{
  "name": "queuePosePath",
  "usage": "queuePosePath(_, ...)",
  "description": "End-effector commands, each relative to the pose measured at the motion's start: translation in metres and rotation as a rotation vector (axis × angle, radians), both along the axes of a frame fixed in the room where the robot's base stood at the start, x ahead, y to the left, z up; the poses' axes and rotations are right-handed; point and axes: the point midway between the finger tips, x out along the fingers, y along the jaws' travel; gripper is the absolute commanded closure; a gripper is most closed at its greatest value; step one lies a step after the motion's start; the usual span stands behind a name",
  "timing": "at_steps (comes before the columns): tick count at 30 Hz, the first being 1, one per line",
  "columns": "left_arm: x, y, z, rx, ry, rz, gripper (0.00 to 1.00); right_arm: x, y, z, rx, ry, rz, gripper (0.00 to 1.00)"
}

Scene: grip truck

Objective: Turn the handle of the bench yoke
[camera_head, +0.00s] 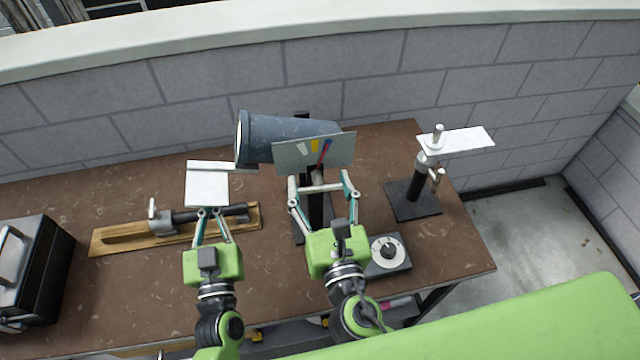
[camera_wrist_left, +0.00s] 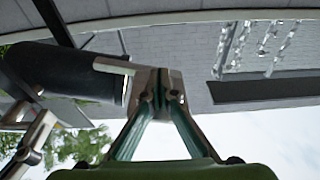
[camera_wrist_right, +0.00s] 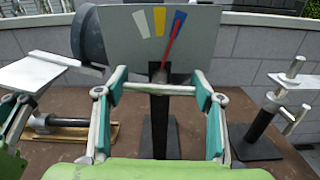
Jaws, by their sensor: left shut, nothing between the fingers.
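The bench yoke stands mid-bench, a dark upright post (camera_head: 316,208) with a blue-grey cylinder (camera_head: 292,136) on top and a grey scale panel (camera_head: 290,158) in front. The panel has white, yellow and blue marks, and its red needle (camera_wrist_right: 172,42) leans right, near the blue. A pale crossbar handle (camera_wrist_right: 158,88) runs level before the post. My right gripper (camera_head: 322,186) has its fingers spread on the bar's two ends, which seem to touch the pads. My left gripper (camera_head: 208,211) is shut and empty beside the yoke; it also shows in the left wrist view (camera_wrist_left: 160,92).
A white plate (camera_head: 207,187) shows at my left fingertips; contact is unclear. A wooden board (camera_head: 120,240) with a clamp lies left, a black case (camera_head: 40,270) further left. A round dial (camera_head: 388,252) is beside my right gripper. A clamp stand (camera_head: 413,200) is right. A block wall closes the back.

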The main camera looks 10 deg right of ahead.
Motion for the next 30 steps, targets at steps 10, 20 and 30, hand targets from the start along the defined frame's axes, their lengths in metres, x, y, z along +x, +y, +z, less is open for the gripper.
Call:
queuePosePath(10, 0.0000, -0.0002, 0.0008, 0.000, -0.002, 0.000, 1.00, -0.0001, 0.0002, 0.0000, 0.023, 0.000, 0.001, 0.60)
queuePosePath(20, 0.0001, -0.0002, 0.0007, 0.000, -0.002, 0.000, 1.00, 0.0001, -0.0009, -0.0003, 0.208, -0.001, 0.001, 0.60)
queuePosePath(30, 0.0001, -0.0002, 0.0007, 0.000, -0.002, 0.000, 1.00, 0.0002, -0.0026, -0.0010, 0.526, -0.002, 0.001, 0.60)
